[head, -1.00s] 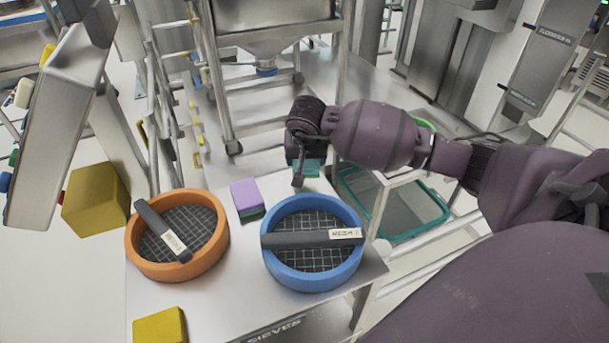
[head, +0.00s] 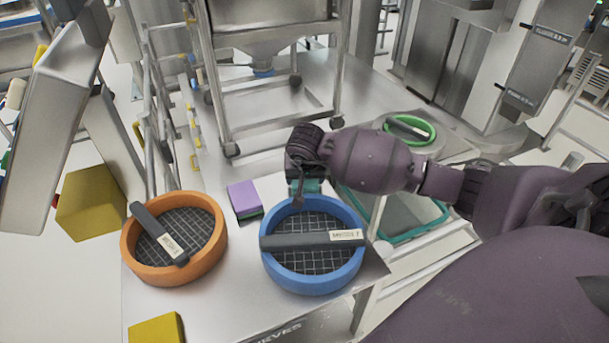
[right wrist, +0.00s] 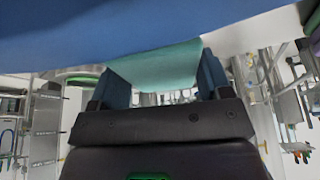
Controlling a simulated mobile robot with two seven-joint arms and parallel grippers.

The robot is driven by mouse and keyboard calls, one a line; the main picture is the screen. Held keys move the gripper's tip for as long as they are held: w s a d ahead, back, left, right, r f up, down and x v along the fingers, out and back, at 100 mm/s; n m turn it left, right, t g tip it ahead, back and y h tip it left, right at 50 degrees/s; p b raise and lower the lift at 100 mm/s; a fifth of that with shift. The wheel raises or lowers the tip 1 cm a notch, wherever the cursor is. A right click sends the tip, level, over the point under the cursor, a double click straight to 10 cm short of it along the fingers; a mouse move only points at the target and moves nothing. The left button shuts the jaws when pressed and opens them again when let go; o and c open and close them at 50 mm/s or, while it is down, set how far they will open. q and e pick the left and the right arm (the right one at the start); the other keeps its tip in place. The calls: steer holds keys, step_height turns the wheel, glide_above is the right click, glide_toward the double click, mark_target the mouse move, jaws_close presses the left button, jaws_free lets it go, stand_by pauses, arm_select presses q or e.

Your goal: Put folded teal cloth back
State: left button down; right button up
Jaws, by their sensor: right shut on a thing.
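The folded teal cloth (head: 311,186) is between the fingers of my right gripper (head: 298,192), just behind the blue sieve (head: 312,284). In the right wrist view the cloth (right wrist: 160,66) spans both fingers of the right gripper (right wrist: 163,80), which is shut on it. The sieve's blue wall (right wrist: 100,32) fills the top of that view. In the head view the gripper hides part of the cloth; I cannot tell whether the cloth touches the table. My left gripper is not in view.
A purple block-like folded stack (head: 244,197) lies left of the gripper. An orange sieve (head: 135,262) and yellow blocks (head: 157,331) are further left. A teal-rimmed bin (head: 425,229) stands right of the table (head: 225,305). A green-rimmed sieve (head: 432,129) is behind my right arm.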

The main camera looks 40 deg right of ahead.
steer(key=o, duration=0.8)
steer(key=shift+r, duration=0.4)
steer(key=p+v, duration=0.2)
steer(key=v, duration=0.9)
steer(key=shift+s+a+r, duration=0.15)
steer(key=shift+r, duration=0.05)
steer(key=shift+f, duration=0.1)
